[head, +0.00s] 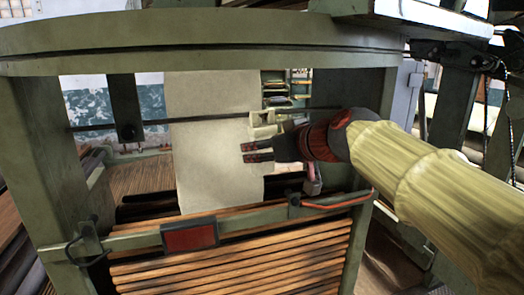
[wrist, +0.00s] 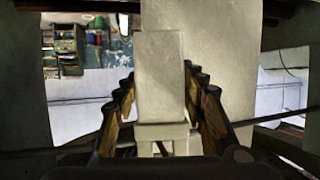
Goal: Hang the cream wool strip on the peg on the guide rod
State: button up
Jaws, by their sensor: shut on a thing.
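My gripper (head: 257,147) is in front of the loom frame, reaching in from the right. In the wrist view its fingers (wrist: 162,105) are on either side of a pale cream piece, which I take to be the cream wool strip (wrist: 160,75); they are shut on it. The piece stands upright in that view, with a pale slotted block (wrist: 162,132) at its lower end. In the head view a small pale part (head: 264,126) shows at the fingers. The dark guide rod (head: 205,119) crosses behind the gripper. I cannot make out the peg clearly.
A wide cream sheet (head: 210,165) hangs behind the green top beam (head: 200,40), close to my gripper's left. Wooden slats (head: 235,262) and a rail with a red plate (head: 189,237) lie below. Green posts (head: 45,150) bound the left side.

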dwell(0.3)
jog(key=o, duration=1)
jog(key=shift+o, duration=0.3)
